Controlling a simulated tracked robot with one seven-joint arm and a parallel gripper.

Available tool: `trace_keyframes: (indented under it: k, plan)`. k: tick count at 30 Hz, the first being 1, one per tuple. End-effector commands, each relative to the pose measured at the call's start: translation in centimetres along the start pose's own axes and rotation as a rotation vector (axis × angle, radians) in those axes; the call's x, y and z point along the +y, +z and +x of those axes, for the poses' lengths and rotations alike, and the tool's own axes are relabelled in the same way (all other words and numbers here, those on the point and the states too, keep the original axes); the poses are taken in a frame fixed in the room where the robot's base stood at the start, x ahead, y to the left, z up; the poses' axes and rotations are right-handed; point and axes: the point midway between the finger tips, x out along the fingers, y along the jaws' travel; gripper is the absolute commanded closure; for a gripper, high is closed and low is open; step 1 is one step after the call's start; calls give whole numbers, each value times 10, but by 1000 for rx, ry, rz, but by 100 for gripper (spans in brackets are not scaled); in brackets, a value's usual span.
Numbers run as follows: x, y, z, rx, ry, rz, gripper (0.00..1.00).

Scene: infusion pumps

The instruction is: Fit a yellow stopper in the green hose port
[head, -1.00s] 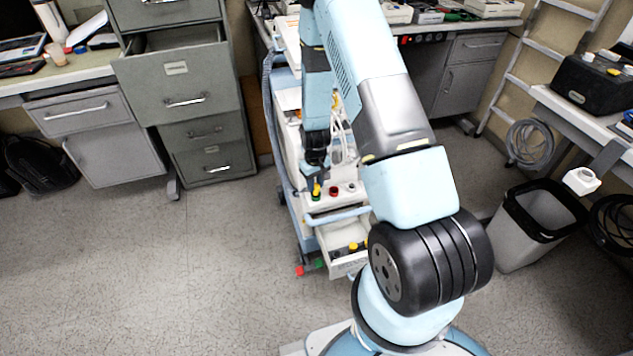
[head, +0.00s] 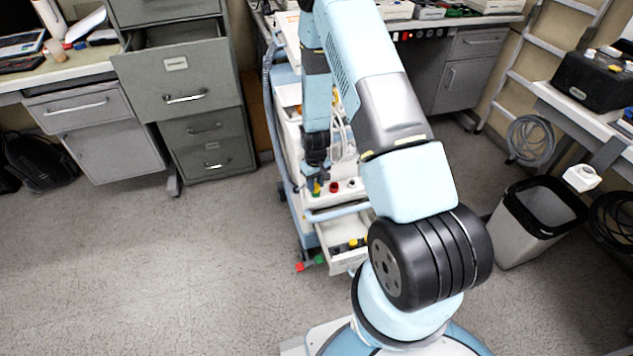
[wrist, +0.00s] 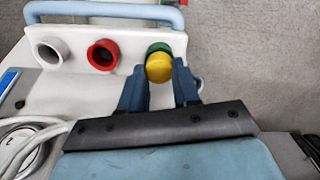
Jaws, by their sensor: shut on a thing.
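My gripper (wrist: 160,90) is shut on a yellow stopper (wrist: 159,67), which shows between its fingertips in the wrist view. The stopper is over the green hose port (wrist: 158,47), hiding most of it. Only the green far rim shows, and I cannot tell whether the stopper is seated in it. In the head view the yellow stopper (head: 316,188) shows small below my gripper (head: 316,176), at the green port (head: 314,195). The red port (wrist: 102,54) and the white port (wrist: 49,52) are to the left of it in the wrist view, both uncapped.
The ports are on a pump cart with a blue handle (wrist: 105,11) just beyond them. An open cart drawer (head: 341,255) below holds several small dark and yellow pieces. A filing cabinet (head: 205,140) stands left, a bin (head: 525,240) right. The floor at front left is clear.

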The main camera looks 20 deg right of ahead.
Motion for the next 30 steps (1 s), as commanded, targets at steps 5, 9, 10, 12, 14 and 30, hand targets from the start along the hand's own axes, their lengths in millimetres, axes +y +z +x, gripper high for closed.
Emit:
trace_keyframes:
  k: [5, 9, 10, 12, 14, 30]
  plan:
    - [0, 0, 1, 0, 0, 0, 56]
    - [0, 0, 1, 0, 0, 0, 43]
    - [0, 0, 0, 0, 0, 0, 40]
    - [0, 0, 0, 0, 0, 1, 39]
    - [0, 0, 0, 0, 0, 1, 39]
    - [1, -1, -45, 3, 1, 0, 39]
